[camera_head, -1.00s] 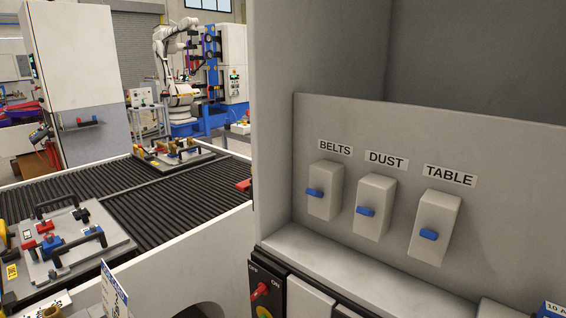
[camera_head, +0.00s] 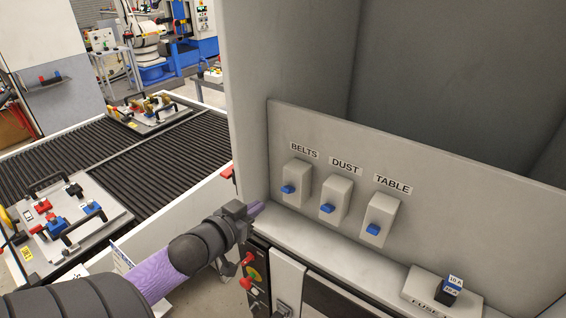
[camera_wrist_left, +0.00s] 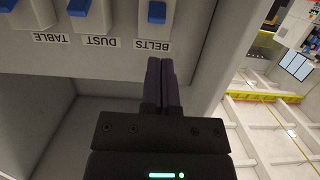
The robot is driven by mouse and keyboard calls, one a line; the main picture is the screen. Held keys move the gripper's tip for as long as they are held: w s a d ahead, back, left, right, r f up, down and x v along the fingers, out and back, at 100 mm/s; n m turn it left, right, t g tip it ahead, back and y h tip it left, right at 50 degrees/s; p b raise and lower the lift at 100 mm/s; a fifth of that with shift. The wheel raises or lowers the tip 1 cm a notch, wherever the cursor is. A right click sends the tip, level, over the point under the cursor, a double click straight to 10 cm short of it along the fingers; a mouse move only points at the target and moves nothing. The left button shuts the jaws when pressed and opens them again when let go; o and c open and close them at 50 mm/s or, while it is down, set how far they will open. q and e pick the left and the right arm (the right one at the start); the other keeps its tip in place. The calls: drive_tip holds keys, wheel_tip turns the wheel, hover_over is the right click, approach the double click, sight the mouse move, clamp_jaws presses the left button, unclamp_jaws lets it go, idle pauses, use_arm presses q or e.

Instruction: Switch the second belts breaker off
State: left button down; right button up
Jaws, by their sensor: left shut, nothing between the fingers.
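One breaker labelled BELTS (camera_head: 302,176) is the leftmost of three on the grey panel; I see no second belts breaker. Its blue lever (camera_head: 288,189) sits low on the white housing, much like the levers beside it. In the left wrist view this lever (camera_wrist_left: 157,12) shows at the top, upside down, just beyond my fingertips. My left gripper (camera_head: 260,207) is shut and empty, below and left of the belts breaker, apparently apart from the lever. My right gripper is not in view.
The DUST breaker (camera_head: 338,194) and TABLE breaker (camera_head: 383,214) stand close to the right. A ledge (camera_head: 330,250) runs below the panel, with a fuse block (camera_head: 440,298) at its right. A cabinet wall (camera_head: 245,100) rises at the left. A roller conveyor (camera_head: 150,170) carries fixture trays.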

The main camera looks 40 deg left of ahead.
sight(292, 180)
use_arm(q)
drive_tip(key=shift+w+d+r, duration=0.1)
drive_tip(key=shift+d+r, duration=0.05)
drive_tip(key=shift+r, duration=0.55)
drive_tip(key=x, duration=1)
drive_tip(key=shift+w+d+r, duration=0.1)
drive_tip(key=shift+t, duration=0.3)
drive_tip(key=shift+t+b, duration=0.3)
drive_tip(key=shift+b, duration=0.6)
drive_tip(key=shift+f, duration=0.25)
